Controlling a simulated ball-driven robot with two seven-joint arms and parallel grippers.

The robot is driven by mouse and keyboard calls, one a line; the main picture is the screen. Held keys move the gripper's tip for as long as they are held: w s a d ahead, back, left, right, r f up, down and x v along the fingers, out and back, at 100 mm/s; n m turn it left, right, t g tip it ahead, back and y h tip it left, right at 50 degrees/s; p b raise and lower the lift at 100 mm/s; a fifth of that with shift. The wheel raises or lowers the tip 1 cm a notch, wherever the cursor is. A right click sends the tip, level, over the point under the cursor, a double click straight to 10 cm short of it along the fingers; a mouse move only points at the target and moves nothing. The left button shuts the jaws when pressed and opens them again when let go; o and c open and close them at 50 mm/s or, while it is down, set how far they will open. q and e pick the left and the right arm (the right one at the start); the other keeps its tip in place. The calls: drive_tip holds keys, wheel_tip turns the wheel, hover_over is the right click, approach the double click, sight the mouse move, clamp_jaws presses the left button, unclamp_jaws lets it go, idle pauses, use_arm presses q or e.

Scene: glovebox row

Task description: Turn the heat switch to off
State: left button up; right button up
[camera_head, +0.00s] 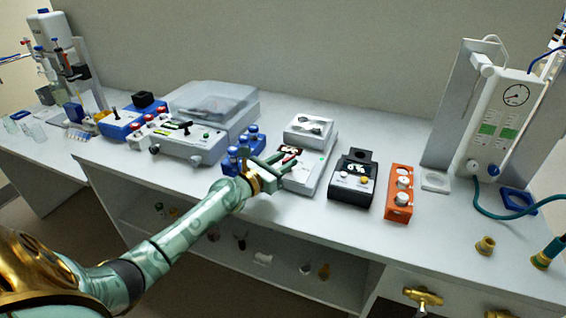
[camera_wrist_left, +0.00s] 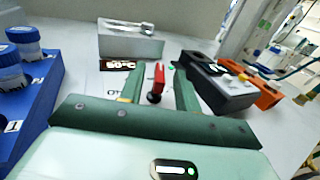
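The heat switch is a red lever (camera_wrist_left: 158,74) on a black pivot. It stands on the white face of a heater unit (camera_head: 318,166), below a small red-lit display (camera_wrist_left: 118,65) reading 50°C. In the head view the red lever (camera_head: 291,158) is small and partly hidden by my gripper. My left gripper (camera_head: 287,166) is over the front of this unit. In the left wrist view its two green fingers (camera_wrist_left: 157,84) are apart, one on each side of the lever, with visible gaps. A printed label behind the left finger is mostly covered. My right gripper is not in view.
Blue-capped bottles in a blue rack (camera_head: 243,150) stand close left. A grey block (camera_head: 308,129) sits at the unit's back. A black device (camera_head: 353,178) and an orange box with white knobs (camera_head: 399,193) stand right. Bare bench lies in front.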

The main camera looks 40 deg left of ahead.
use_arm(q)
clamp_jaws()
drive_tip(key=shift+r, duration=0.1)
